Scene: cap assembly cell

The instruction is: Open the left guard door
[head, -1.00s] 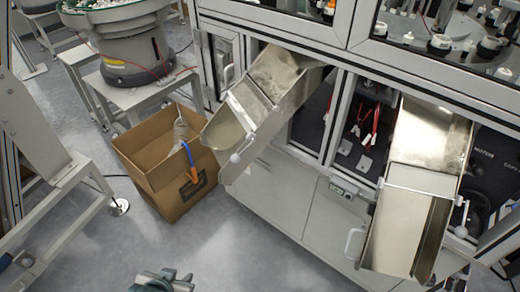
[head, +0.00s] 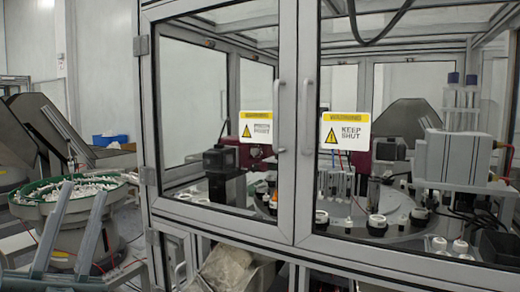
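The left guard door (head: 287,55) is a clear panel in a grey metal frame. It is shut, with its frame edge against the right guard door (head: 307,55). The left door's upright handle (head: 281,115) is on its right frame edge. A yellow and white warning sign (head: 256,127) sits beside this handle. My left gripper (head: 88,190) shows at the lower left, in front of the bowl feeder. Its two long grey fingers are apart, with nothing between them. It is well to the left of the handle and not touching the door. My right gripper is not in view.
The right door has its own handle (head: 309,115) and a "keep shut" sign (head: 345,131) close to the left handle. The bowl feeder (head: 35,205) stands left of the machine.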

